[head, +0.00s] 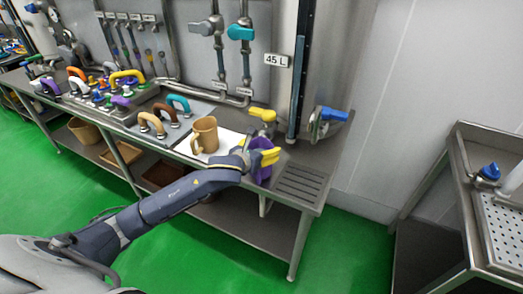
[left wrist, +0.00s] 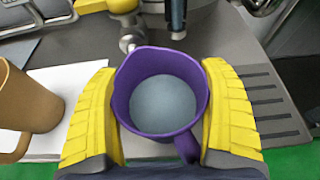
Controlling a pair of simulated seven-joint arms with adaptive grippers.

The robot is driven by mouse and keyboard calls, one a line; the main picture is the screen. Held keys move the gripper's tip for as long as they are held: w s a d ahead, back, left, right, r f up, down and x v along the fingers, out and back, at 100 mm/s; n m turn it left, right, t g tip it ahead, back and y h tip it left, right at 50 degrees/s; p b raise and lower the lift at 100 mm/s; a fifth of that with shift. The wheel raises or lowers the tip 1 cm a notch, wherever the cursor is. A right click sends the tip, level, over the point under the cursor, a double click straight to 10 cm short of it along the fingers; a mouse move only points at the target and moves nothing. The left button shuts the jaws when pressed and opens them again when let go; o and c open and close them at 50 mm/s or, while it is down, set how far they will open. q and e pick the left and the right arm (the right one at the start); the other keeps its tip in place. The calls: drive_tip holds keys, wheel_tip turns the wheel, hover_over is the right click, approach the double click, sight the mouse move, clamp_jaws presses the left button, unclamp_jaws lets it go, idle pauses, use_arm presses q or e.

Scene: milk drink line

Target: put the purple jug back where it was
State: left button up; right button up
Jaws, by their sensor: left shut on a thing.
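The purple jug (head: 262,173) is between the yellow fingers of my left gripper (head: 266,156), near the front edge of the steel table. In the left wrist view the fingers close on both sides of the purple jug (left wrist: 122,92). I look down into its open top, where a grey-blue round surface shows; I cannot tell whether that is its bottom or liquid. Its handle points toward the camera. The jug looks upright. Whether its base touches the table is hidden. My right gripper is not in view.
A brown jug (head: 204,138) stands on a white mat (head: 227,139) left of my gripper; it also shows in the left wrist view (left wrist: 28,105). A slotted drain area (head: 300,183) lies to the right. A tap with a yellow handle (head: 262,115) is close behind.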

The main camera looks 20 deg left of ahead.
use_arm(q)
drive_tip(key=shift+f, duration=0.2)
drive_tip(key=shift+f, duration=0.1)
drive_tip(key=o, duration=1.5)
drive_tip(key=shift+f, duration=0.1)
drive_tip(key=shift+s+r, duration=0.2)
drive_tip(key=v, duration=1.1)
drive_tip(key=shift+s+r, duration=0.15)
drive_tip(key=shift+s, duration=0.15)
